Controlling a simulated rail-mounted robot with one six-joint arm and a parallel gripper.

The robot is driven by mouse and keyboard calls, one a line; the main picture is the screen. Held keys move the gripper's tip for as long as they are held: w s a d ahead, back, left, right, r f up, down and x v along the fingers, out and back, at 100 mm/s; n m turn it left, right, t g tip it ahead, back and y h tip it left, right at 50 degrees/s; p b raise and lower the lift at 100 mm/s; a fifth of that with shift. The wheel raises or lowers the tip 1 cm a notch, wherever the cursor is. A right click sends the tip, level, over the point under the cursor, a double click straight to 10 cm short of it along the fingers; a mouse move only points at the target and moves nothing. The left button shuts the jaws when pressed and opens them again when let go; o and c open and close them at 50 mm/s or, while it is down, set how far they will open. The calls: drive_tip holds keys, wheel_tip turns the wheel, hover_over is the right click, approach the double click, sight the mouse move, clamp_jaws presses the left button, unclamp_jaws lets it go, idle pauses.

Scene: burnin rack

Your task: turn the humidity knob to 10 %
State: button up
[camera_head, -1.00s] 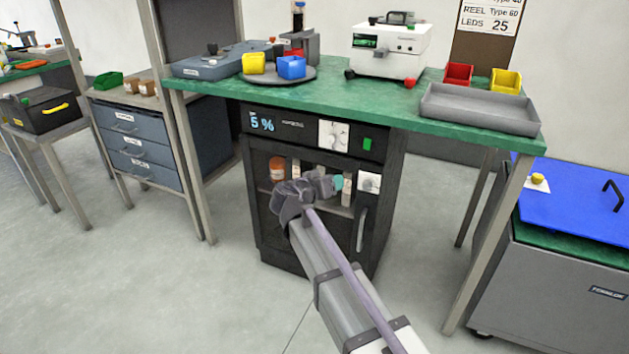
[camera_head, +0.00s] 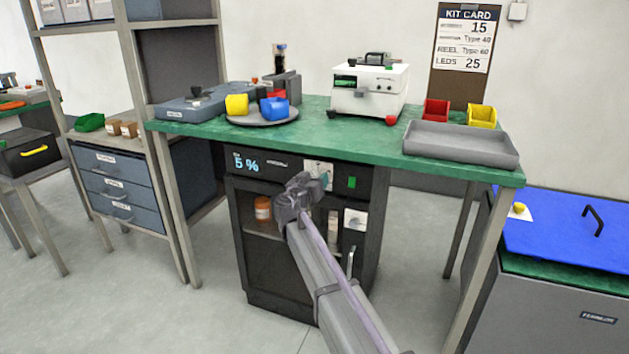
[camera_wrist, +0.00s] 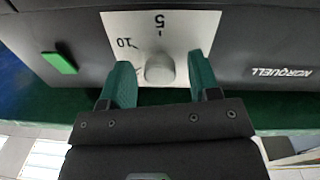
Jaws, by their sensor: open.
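The humidity knob (camera_wrist: 160,70) is a small grey knob on a white dial plate (camera_wrist: 185,30) marked 5 and 10, seen upside down in the wrist view. My gripper (camera_wrist: 160,84) is open, with one green finger on each side of the knob and a gap to it on both sides. In the head view my gripper (camera_head: 322,181) is in front of the dial plate (camera_head: 318,168) and hides the knob. The display (camera_head: 246,163) on the black cabinet (camera_head: 262,270) reads 5 %.
A green button (camera_head: 352,182) is right of the dial. A second white plate (camera_head: 355,219) is on the cabinet front, by the door handle (camera_head: 350,262). The green bench top (camera_head: 330,132) overhangs the panel, with a grey tray (camera_head: 460,145) on it.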

drive_tip(key=shift+w, duration=0.1)
drive_tip(key=c, duration=0.9)
drive_tip(key=shift+n, duration=0.4)
drive_tip(key=n, duration=1.1)
drive_tip(key=shift+b, duration=0.35)
drive_tip(key=o, duration=0.9)
